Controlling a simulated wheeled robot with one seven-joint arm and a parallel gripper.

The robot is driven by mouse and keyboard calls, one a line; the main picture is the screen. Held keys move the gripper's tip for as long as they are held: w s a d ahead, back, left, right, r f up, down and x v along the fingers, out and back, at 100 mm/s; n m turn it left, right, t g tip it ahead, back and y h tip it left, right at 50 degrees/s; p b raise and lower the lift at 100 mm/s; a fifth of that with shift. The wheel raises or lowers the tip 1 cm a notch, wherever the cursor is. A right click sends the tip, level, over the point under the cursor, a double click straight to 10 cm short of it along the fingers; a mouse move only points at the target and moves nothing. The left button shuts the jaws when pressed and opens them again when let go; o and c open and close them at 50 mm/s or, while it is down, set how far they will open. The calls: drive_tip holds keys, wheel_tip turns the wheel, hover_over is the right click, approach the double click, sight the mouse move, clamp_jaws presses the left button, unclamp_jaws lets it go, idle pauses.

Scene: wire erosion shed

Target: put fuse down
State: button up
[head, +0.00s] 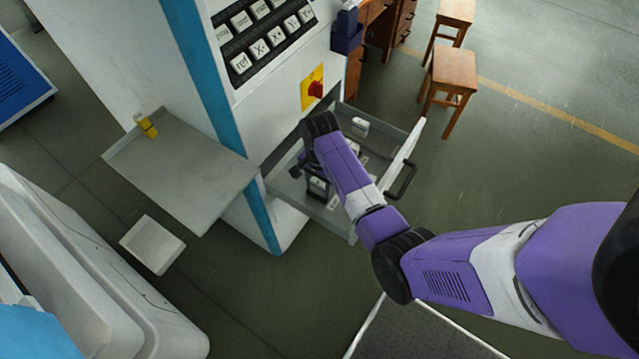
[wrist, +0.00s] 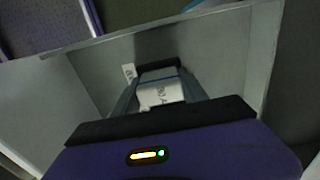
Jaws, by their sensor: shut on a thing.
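The fuse (wrist: 160,92) is a white block with dark print and a blue line across it. In the wrist view it sits between the two dark fingers of my gripper (wrist: 158,78), which is shut on it. My gripper is inside the open grey drawer (head: 342,228) of the machine, shown in the wrist view by the drawer's walls (wrist: 215,45). I cannot tell whether the fuse touches the drawer floor. In the head view my own arm hides most of the gripper and the fuse.
A white block (head: 360,126) lies at the drawer's far end, and other small items are partly hidden by my arm. The machine's red knob (head: 315,89) is above the drawer. A grey shelf (head: 190,165) holding a yellow item (head: 147,126) is at left. Wooden stools (head: 449,80) stand behind.

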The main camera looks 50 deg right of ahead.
drive_tip(key=shift+f, duration=0.1)
drive_tip(key=o, duration=1.4)
wheel_tip(320, 180, up, 13)
